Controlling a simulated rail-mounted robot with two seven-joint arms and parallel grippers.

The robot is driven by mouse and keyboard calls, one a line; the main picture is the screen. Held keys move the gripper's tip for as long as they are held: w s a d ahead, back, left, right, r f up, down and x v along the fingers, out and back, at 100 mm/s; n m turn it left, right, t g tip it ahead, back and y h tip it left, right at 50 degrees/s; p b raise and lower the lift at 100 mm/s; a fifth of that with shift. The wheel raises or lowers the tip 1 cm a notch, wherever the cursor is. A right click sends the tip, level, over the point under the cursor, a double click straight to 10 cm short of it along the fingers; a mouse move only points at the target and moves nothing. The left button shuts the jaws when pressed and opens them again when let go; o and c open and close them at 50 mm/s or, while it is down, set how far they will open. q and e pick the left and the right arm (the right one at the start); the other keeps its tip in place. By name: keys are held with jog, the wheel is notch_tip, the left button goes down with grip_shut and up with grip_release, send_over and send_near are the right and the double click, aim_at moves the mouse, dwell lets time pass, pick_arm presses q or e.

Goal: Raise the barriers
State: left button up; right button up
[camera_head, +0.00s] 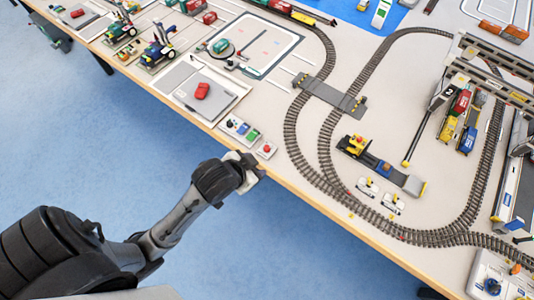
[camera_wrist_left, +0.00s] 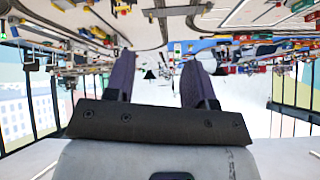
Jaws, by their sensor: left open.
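A grey level crossing (camera_head: 333,95) lies across the two tracks, with small yellow-and-black pieces at its ends; I cannot tell at this size how its barriers stand. A grey strip across the track, apparently this crossing, shows in the left wrist view (camera_wrist_left: 178,11). A control panel (camera_head: 240,130) with blue and green buttons sits near the table's front edge. Beside it is a small box with a red button (camera_head: 266,149). My left gripper (camera_head: 250,172) is at the table edge, just in front of that box. Its two dark fingers are apart and empty in the left wrist view (camera_wrist_left: 160,82).
Small white switch boxes (camera_head: 380,195) sit nearby. A gantry crane (camera_head: 490,70) stands over coloured containers at right.

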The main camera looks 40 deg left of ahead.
pick_arm(q)
jog(key=shift+o, duration=0.7)
jog(key=w+f+m+t+b, duration=0.1)
jog(key=w+m+t+b, duration=0.1)
jog(key=w+b, duration=1.1)
jog(key=shift+w+a+f+t+y, duration=0.25)
jog(key=shift+w+a+t+y, duration=0.15)
jog(key=shift+w+t, duration=0.6)
jog(key=w+a+f+m+g+y+b, duration=0.1)
jog(key=w+a+f+b, duration=0.25)
jog(key=w+b, duration=0.45)
jog(key=n+g+h+b, duration=0.2)
jog(key=n+g, duration=0.4)
jog(key=g, duration=0.5)
send_over(267, 147)
notch_tip(267, 147, down, 20)
jog(key=f, duration=0.1)
notch_tip(267, 147, down, 13)
jog(key=b, duration=0.3)
jog(key=shift+s+r+b, duration=0.1)
jog(key=shift+b, duration=0.25)
